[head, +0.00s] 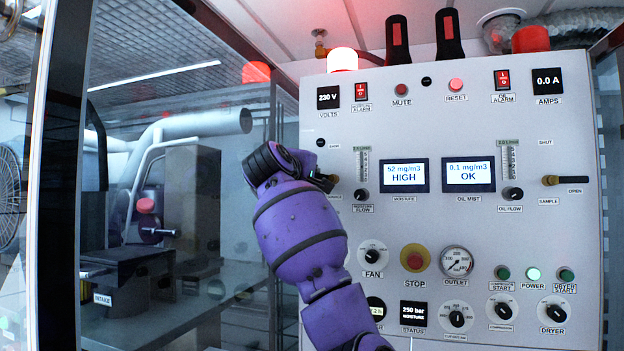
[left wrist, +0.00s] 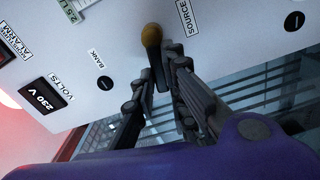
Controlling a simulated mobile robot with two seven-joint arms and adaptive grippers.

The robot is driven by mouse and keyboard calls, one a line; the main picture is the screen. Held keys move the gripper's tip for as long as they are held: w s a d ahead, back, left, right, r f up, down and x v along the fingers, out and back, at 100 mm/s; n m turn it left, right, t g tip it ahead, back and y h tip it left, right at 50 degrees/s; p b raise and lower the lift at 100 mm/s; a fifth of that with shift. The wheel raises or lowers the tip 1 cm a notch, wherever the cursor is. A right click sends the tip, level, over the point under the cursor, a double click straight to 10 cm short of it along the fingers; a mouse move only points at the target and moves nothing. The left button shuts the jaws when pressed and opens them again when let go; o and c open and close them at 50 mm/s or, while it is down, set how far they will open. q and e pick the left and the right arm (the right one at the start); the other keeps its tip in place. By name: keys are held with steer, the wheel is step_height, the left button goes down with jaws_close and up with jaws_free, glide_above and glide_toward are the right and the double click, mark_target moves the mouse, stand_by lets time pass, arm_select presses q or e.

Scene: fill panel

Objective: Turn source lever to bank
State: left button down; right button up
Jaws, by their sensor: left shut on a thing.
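The source lever has a brass-coloured hub (left wrist: 151,36) and a dark handle (left wrist: 159,72) pointing down in the left wrist view, towards the panel's edge. The BANK label (left wrist: 105,83) is left of the hub and the SOURCE label (left wrist: 189,18) is to its upper right. My left gripper (left wrist: 168,75) is shut on the handle, one finger on each side. In the head view my left gripper (head: 325,181) is at the panel's left edge, where the wrist hides its fingers and most of the lever. My right gripper is not in view.
The fill panel (head: 440,225) carries displays, switches and knobs right of my arm. The sample lever (head: 551,180) is at its far right. A red stop button (head: 414,257) is low in the middle. Behind glass at left stands machinery with a pale pipe (head: 205,122).

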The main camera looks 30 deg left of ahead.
arm_select(q)
steer(key=m, duration=0.2)
steer(key=r+m, duration=0.1)
steer(key=m, duration=0.2)
steer(key=d+r+m, duration=0.1)
steer(key=m, duration=0.1)
steer(key=shift+w+r, duration=0.1)
steer(key=shift+w, duration=0.05)
steer(key=m, duration=0.2)
steer(key=d+m, duration=0.1)
steer(key=r+m, duration=0.1)
steer(key=m, duration=0.1)
steer(key=shift+w+d+m, duration=0.2)
steer(key=shift+d+m, duration=0.1)
steer(key=shift+d, duration=0.05)
steer(key=shift+w+d+m, duration=0.1)
steer(key=shift+d+m, duration=0.25)
steer(key=shift+m, duration=0.45)
steer(key=shift+w+d+m, duration=0.1)
steer(key=shift+d+m, duration=0.2)
steer(key=shift+m, duration=0.5)
steer(key=shift+r, duration=0.1)
steer(key=c, duration=1.8)
jaws_free()
steer(key=shift+o, duration=0.2)
steer(key=shift+s, duration=0.15)
steer(key=v, duration=1.2)
